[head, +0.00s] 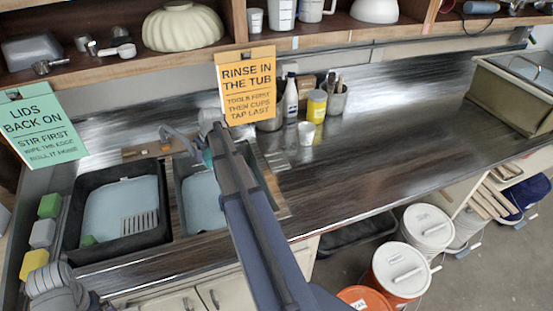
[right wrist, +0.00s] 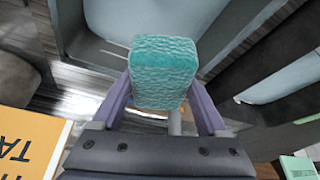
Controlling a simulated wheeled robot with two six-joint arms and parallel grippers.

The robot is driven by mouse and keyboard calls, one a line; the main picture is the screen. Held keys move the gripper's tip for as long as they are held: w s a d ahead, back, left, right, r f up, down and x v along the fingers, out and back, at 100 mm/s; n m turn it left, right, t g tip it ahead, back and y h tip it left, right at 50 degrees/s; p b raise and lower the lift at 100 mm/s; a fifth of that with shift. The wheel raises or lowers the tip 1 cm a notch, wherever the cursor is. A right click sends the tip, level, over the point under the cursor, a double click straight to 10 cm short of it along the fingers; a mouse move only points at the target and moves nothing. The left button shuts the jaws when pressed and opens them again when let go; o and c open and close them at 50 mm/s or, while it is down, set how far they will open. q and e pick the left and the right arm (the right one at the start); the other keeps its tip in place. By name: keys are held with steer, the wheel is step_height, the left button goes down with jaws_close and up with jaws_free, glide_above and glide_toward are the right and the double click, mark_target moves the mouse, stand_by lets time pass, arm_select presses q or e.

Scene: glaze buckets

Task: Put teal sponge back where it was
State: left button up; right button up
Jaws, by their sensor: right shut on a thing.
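The teal sponge (right wrist: 163,70) is a rounded, textured block between the two fingers of my right gripper (right wrist: 165,95) in the right wrist view. The gripper is shut on it and holds it up in front of the basins. In the head view a small part of the teal sponge (head: 207,158) shows by the right basin, and my arm hides much of the gripper. A green sponge (head: 49,205), a grey sponge (head: 42,233) and a yellow sponge (head: 34,262) sit in a row left of the black tub. My left gripper's fingers do not show.
The black tub (head: 72,240) and right basin (head: 185,215) hold bluish water. A faucet (head: 178,138) stands behind them. The counter (head: 400,140) at right is mostly clear.

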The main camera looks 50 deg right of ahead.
steer(key=s+d+m, duration=0.2)
steer(key=s+d, duration=0.4)
steer(key=d, duration=0.7)
steer(key=r+m+h, duration=0.1)
steer(key=m, duration=0.1)
glide_above(276, 157)
steer(key=s, duration=0.1)
steer(key=shift+g, duration=0.3)
steer(key=f+b, duration=0.9)
steer(key=f, duration=0.1)
steer(key=shift+a, duration=0.3)
steer(key=shift+s+f, duration=0.1)
steer(key=shift+f+b, duration=0.15)
steer(key=shift+b, duration=0.2)
steer(key=o, duration=1.1)
steer(key=shift+r, duration=0.2)
